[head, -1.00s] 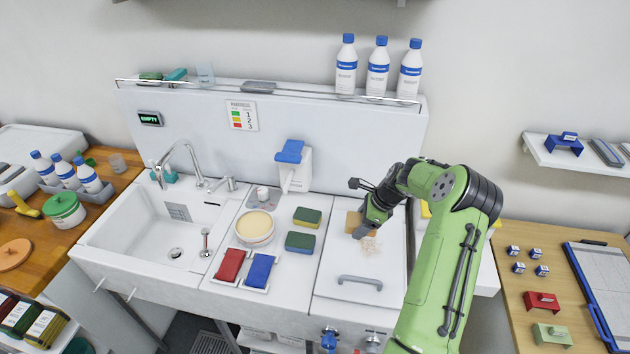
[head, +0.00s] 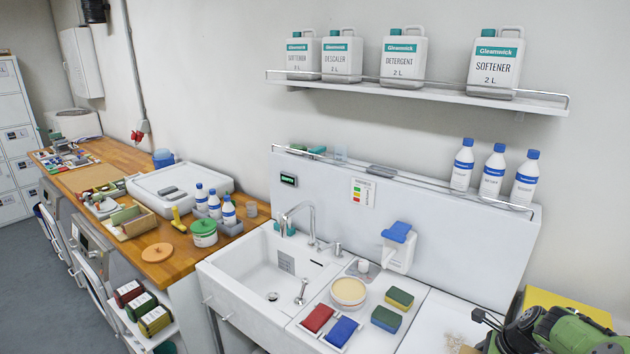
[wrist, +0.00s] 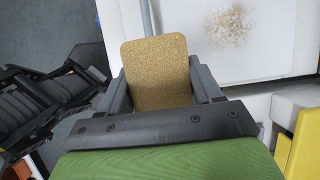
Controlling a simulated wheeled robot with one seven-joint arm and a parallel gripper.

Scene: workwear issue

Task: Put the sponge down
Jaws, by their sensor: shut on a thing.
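The sponge (wrist: 158,70) is a tan, speckled block with rounded corners. In the wrist view my gripper (wrist: 160,84) is shut on it, one dark finger on each side. The sponge is over the front edge of the white worktop (wrist: 275,55), with dark floor to its left. In the head view my arm fills the lower right corner, and my gripper is mostly cut off by the bottom edge. Two green-and-yellow sponges, one behind (head: 400,298) and one in front (head: 386,319), lie on the worktop beside the sink.
A brown crumbly patch (wrist: 228,22) marks the white surface. A round tub (head: 348,291), a red pad (head: 318,318) and a blue pad (head: 342,331) stand beside the sink basin (head: 262,276). A yellow object (wrist: 303,145) is at the wrist view's right.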

